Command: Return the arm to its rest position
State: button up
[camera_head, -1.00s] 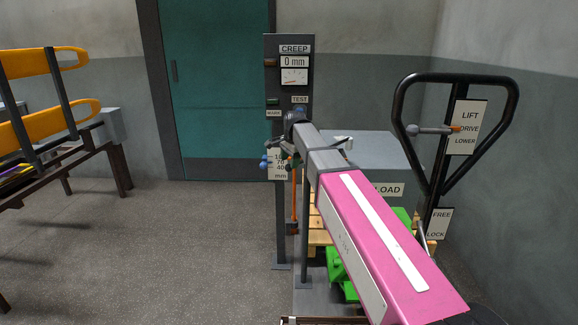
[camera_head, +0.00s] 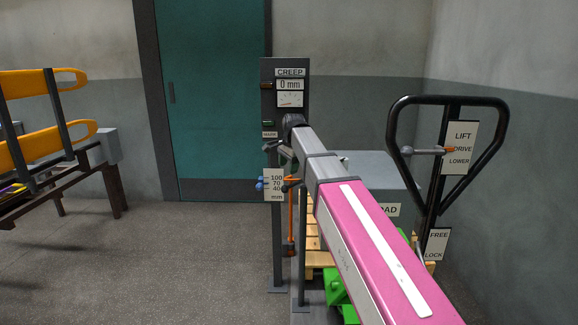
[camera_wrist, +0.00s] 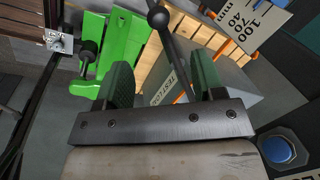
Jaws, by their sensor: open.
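My pink and grey arm (camera_head: 375,245) reaches from the lower right toward the gauge post. My gripper (camera_head: 283,153) is at its far end, small and partly hidden, in front of the post. In the wrist view my gripper (camera_wrist: 162,82) shows two green-padded fingers standing apart. A dark rod with a ball end (camera_wrist: 170,40) shows between and beyond them; I cannot tell how far off it is. Nothing is seen held.
The gauge post (camera_head: 268,100) reads CREEP 0 mm, with a 100/70/40 mm plate (camera_head: 273,185) below. A grey load box (camera_head: 375,175) and a black lift handle (camera_head: 502,130) stand right. An orange-railed rack (camera_head: 40,140) is left. Floor (camera_head: 170,260) between is clear.

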jog(key=s+d+f+n, duration=0.2)
jog(key=s+d+f, duration=0.35)
jog(key=f, duration=0.45)
jog(key=s+d+f+n, duration=0.3)
jog(key=s+d+f, duration=0.25)
jog(key=f, duration=0.45)
jog(key=s+d+f+n+g, duration=0.1)
jog(key=s+d+f+n, duration=0.1)
jog(key=s+d+f, duration=0.3)
jog(key=s+d+f+n+h, duration=0.1)
jog(key=s+d+f+n, duration=0.2)
jog(key=s+f, duration=0.6)
jog(key=s+d, duration=0.1)
jog(key=d, duration=0.1)
jog(key=shift+d+f+g, duration=0.15)
jog(key=shift+d+g, duration=0.2)
jog(key=shift+g, duration=0.05)
jog(key=shift+s, duration=0.1)
